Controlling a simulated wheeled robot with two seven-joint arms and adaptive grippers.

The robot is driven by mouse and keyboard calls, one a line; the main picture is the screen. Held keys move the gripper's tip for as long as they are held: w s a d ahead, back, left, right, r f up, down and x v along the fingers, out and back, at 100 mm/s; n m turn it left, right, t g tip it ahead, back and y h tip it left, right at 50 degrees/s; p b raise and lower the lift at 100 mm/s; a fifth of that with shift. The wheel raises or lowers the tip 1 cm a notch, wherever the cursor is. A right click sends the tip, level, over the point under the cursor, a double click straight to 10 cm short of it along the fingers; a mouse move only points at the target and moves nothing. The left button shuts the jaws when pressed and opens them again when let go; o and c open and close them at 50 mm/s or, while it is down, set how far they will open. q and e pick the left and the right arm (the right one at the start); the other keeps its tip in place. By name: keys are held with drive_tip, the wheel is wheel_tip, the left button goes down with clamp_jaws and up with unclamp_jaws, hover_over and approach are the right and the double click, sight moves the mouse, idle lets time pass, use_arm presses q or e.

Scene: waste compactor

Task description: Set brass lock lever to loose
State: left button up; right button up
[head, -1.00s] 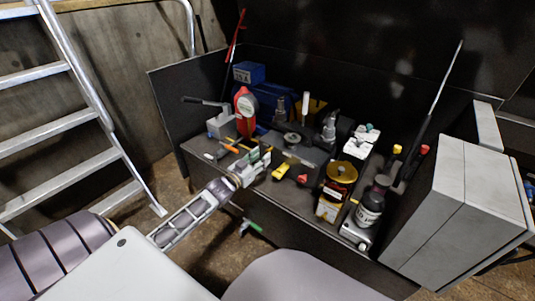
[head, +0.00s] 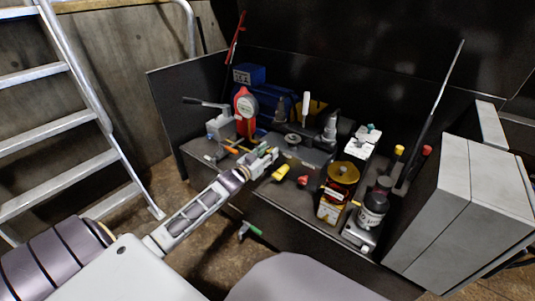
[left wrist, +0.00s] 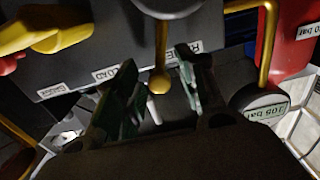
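In the left wrist view, a thin brass lever (left wrist: 160,80) with a round knob hangs down from the top middle, in front of a dark grey panel with white labels. My left gripper shows in the head view (head: 268,158), over the front of the bench, and in the left wrist view (left wrist: 156,62). Its green-lined fingers are apart, one on each side of the knob in the picture. I cannot tell whether they touch it or how deep the knob lies between them. In the head view the brass lever cannot be made out near the fingers.
A yellow handle (head: 281,172) and a red knob (head: 302,181) lie right of the gripper. A red gauge (head: 246,102) stands behind it.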

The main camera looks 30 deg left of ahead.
use_arm(q)
clamp_jaws()
idle(0.4)
